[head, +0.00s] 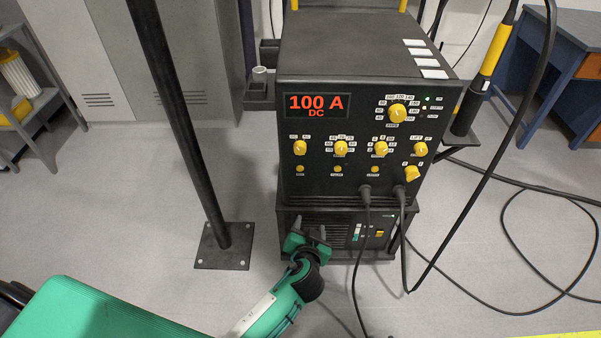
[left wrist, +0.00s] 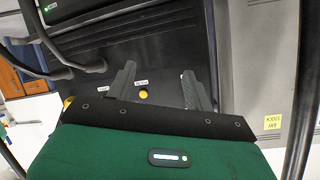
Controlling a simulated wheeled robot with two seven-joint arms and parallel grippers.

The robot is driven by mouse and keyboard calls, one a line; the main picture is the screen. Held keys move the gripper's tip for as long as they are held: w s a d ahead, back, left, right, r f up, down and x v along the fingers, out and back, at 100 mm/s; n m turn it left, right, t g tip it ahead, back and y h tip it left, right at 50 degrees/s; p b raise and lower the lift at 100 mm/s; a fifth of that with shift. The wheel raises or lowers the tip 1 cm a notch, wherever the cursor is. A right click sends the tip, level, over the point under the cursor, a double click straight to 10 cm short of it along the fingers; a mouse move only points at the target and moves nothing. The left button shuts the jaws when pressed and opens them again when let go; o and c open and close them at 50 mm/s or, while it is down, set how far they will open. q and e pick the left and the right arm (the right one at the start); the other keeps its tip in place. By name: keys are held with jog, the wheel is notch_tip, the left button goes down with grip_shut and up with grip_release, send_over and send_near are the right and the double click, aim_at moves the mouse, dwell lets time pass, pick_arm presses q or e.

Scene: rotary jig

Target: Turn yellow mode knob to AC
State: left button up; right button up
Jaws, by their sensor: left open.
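A black welding machine (head: 350,185) stands in the middle of the head view; its red display (head: 316,104) reads "100 A DC". The mode knob (head: 300,147) appears to be the yellow one at the far left of the middle row, with two small labels above it, too small to read surely. My green left gripper (head: 310,229) is open and empty, low in front of the machine's lower unit, below and apart from the knob. In the left wrist view its two fingers (left wrist: 157,84) point at the dark panel, with a small yellow button (left wrist: 143,95) between them.
Other yellow knobs sit close by, including a large dial (head: 397,112). Two cables plug into the panel's lower right. A black post (head: 185,130) on a floor plate stands left of the machine. A torch (head: 486,70) hangs at right.

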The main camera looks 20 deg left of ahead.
pick_arm(q)
notch_tip(320, 180, up, 8)
jog(key=n+t+y+b, duration=0.2)
jog(key=b, duration=0.1)
jog(key=n+t+y+b, duration=0.1)
jog(key=n+t+b, duration=0.1)
send_near(300, 151)
jog(key=x, duration=0.8)
jog(key=shift+w+p, duration=0.25)
jog(key=shift+p, duration=0.05)
pick_arm(e)
notch_tip(300, 151, up, 10)
jog(key=a+t+y, duration=0.1)
jog(key=t, duration=0.1)
jog(key=shift+w+r, duration=0.15)
jog(key=shift+r, duration=0.1)
pick_arm(q)
jog(key=shift+c, duration=0.4)
jog(key=c, duration=0.9)
